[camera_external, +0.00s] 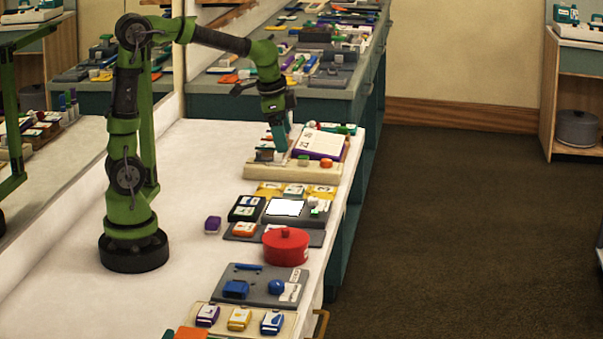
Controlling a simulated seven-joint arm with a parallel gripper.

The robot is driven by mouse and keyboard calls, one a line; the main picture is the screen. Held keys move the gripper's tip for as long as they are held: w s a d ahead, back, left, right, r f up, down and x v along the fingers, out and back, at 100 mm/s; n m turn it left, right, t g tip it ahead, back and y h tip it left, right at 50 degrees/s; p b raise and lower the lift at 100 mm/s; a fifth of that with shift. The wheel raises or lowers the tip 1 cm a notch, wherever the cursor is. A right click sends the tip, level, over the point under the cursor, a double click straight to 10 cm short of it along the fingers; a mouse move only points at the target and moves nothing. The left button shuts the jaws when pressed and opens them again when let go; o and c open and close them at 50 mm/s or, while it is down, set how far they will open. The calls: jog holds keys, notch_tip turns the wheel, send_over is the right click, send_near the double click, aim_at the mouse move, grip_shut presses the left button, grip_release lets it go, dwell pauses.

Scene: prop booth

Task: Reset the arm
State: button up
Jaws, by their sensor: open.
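My gripper (281,157) is at the end of my green arm, low over the wooden tray (262,172) on the white counter. It points down beside a white-topped purple book-like item (320,144). The fingers look apart, but they are small in this view. I cannot tell whether they touch anything on the tray. The arm is bent over at the elbow and reaches to the right from its dark base.
A red lidded pot (286,248), a grey board with blue pieces (262,290) and a small purple block (212,224) sit on the counter (180,290). Yellow cards (269,189) lie in front of the wooden tray. The counter is clear around my base. A mirror-like wall stands at left.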

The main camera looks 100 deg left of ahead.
jog(key=s+d+r+m+t, duration=0.1)
jog(key=s+d+m+t, duration=0.1)
jog(key=d, duration=0.8)
jog(key=s+d+r+m+t, duration=0.2)
jog(key=s+d, duration=0.3)
jog(key=d, duration=0.4)
jog(key=shift+d+m+t, duration=0.35)
jog(key=shift+m+t, duration=0.25)
jog(key=shift+t, duration=0.2)
